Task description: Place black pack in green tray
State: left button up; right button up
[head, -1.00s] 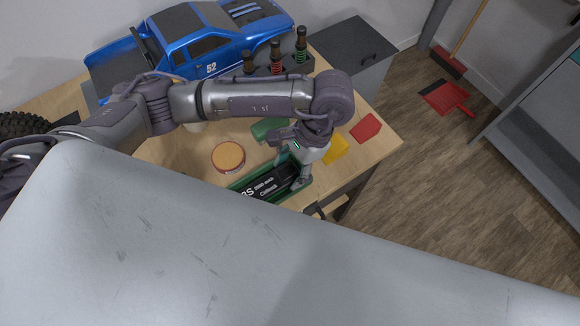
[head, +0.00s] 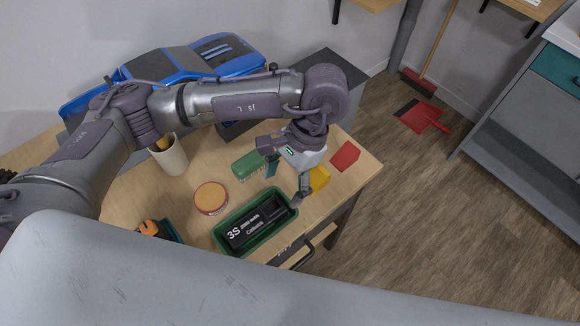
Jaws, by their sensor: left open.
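The black pack (head: 259,222), with white "3S" lettering, lies inside the green tray (head: 229,247) near the front edge of the wooden table. My left gripper (head: 287,185) is open, above and just behind the right end of the tray, with its fingers pointing down. One finger hangs close to the tray's right end; I cannot tell whether it touches the rim. The gripper holds nothing that I can see. My right gripper is not in view.
A round orange-lidded tin (head: 211,198), a green block (head: 248,165), a yellow block (head: 319,179) and a red block (head: 345,156) surround the tray. An orange-and-black item (head: 150,228) lies left.

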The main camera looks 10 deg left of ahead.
pick_arm(q)
jog(key=v, duration=0.5)
dwell(0.5)
